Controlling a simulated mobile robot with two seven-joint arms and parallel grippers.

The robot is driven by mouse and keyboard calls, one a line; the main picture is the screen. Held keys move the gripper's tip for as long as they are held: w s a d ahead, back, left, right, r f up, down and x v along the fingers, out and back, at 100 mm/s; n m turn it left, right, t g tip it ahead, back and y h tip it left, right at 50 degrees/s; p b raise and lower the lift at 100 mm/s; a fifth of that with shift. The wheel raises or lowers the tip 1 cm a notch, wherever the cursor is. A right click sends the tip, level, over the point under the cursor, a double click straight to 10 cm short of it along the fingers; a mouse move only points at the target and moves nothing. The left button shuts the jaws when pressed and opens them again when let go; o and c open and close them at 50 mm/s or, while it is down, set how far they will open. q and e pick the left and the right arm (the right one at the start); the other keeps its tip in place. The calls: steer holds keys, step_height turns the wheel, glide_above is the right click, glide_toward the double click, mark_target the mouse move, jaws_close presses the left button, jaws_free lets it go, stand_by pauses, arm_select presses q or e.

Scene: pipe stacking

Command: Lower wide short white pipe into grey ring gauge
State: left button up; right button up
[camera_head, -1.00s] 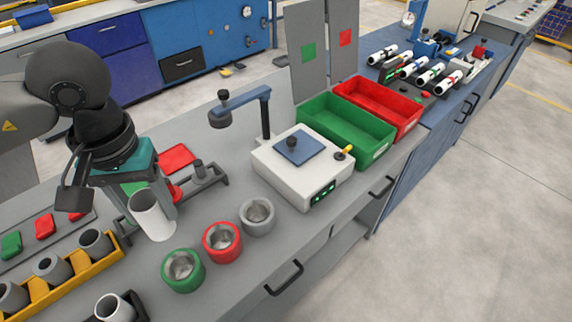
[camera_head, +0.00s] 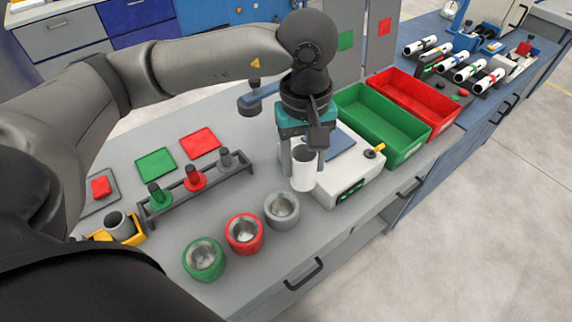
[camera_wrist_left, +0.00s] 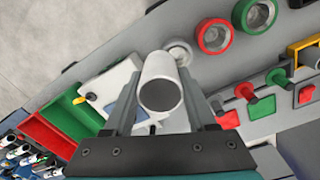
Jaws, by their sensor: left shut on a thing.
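My left gripper (camera_head: 304,166) is shut on a wide short white pipe (camera_head: 304,172) and holds it upright above the bench, in front of the white box device. In the left wrist view the white pipe (camera_wrist_left: 161,80) sits between the two fingers, its open end facing the camera. The grey ring gauge (camera_head: 282,210) stands on the bench, below and a little left of the pipe. In the left wrist view the grey ring (camera_wrist_left: 181,51) is partly hidden behind the pipe. My right gripper is not in view.
A red ring gauge (camera_head: 244,234) and a green ring gauge (camera_head: 204,259) stand left of the grey one. A rack (camera_head: 198,188) with green, red and grey plugs lies behind them. The white box device (camera_head: 347,180) is close to the pipe. Green (camera_head: 410,147) and red (camera_head: 436,118) bins stand beyond.

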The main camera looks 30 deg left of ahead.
arm_select(q)
steer(key=n, duration=0.1)
steer(key=f+n, duration=0.1)
steer(key=shift+a+n, duration=0.25)
steer(key=shift+n, duration=0.05)
steer(key=shift+a+f+n+b, duration=0.75)
steer(key=shift+f+n, duration=1.2)
steer(key=shift+n, duration=0.3)
steer(key=shift+a+f+n+b, duration=0.65)
steer(key=shift+f+n+b, duration=0.2)
steer(key=shift+f+n, duration=1.3)
steer(key=shift+a+f+n+b, duration=0.75)
steer(key=shift+f+n, duration=1.05)
steer(key=shift+n, duration=0.6)
steer(key=shift+f+b, duration=0.55)
steer(key=shift+b, duration=0.1)
steer(key=o, duration=1.4)
steer(key=shift+o, duration=0.2)
